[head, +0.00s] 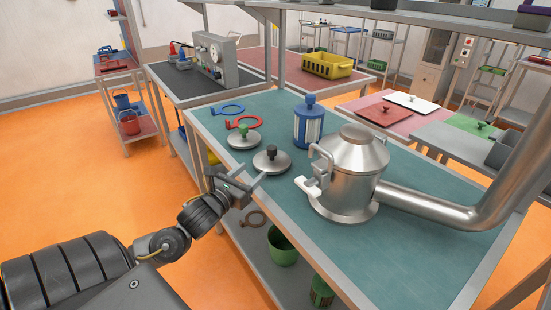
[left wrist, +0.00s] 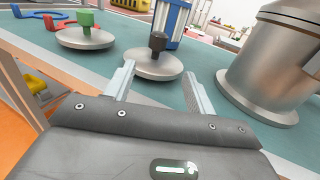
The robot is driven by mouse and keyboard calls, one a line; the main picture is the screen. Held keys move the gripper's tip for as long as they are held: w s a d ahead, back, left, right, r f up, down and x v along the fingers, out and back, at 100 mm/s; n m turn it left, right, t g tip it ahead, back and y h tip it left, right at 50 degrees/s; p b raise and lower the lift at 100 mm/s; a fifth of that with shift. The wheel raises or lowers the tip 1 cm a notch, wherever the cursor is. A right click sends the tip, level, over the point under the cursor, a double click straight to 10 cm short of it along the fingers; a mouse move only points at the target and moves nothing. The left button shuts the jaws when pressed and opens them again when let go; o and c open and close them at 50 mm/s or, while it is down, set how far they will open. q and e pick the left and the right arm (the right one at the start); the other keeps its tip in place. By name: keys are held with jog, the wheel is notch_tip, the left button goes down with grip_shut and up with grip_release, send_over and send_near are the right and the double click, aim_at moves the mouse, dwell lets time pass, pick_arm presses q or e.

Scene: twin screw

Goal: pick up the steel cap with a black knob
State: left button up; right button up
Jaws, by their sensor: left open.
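The steel cap with a black knob (head: 272,161) lies flat on the teal bench top, near its left edge. It also shows in the left wrist view (left wrist: 154,65), just beyond my fingertips, its black knob upright. My left gripper (head: 242,184) is open and empty at the bench edge, close to the cap's near side. In the left wrist view its two fingers (left wrist: 160,80) point at the cap, apart from each other, with the knob lying between their directions. My right gripper is not in view.
A similar cap with a green knob (head: 243,138) lies just behind. Red and blue ring tools (head: 243,122) and a blue canister (head: 309,124) stand farther back. A large steel vessel (head: 350,180) with a thick pipe stands to the right.

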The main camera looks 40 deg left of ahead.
aim_at(268, 163)
pick_arm(q)
jog(key=w, duration=0.2)
jog(key=w+a, duration=0.1)
jog(key=w, duration=0.1)
jog(key=shift+p, duration=0.35)
jog(key=shift+w+f, duration=0.1)
jog(key=shift+w, duration=0.5)
jog(key=w, duration=0.1)
jog(key=w+p, duration=0.1)
jog(key=w, duration=0.1)
jog(key=shift+w+a+f, duration=0.15)
jog(key=shift+w+a, duration=0.1)
jog(key=shift+w, duration=0.1)
jog(key=shift+w+f+p, duration=0.15)
jog(key=shift+w+p, duration=0.15)
jog(key=shift+w, duration=0.2)
jog(key=c, duration=0.6)
grip_shut()
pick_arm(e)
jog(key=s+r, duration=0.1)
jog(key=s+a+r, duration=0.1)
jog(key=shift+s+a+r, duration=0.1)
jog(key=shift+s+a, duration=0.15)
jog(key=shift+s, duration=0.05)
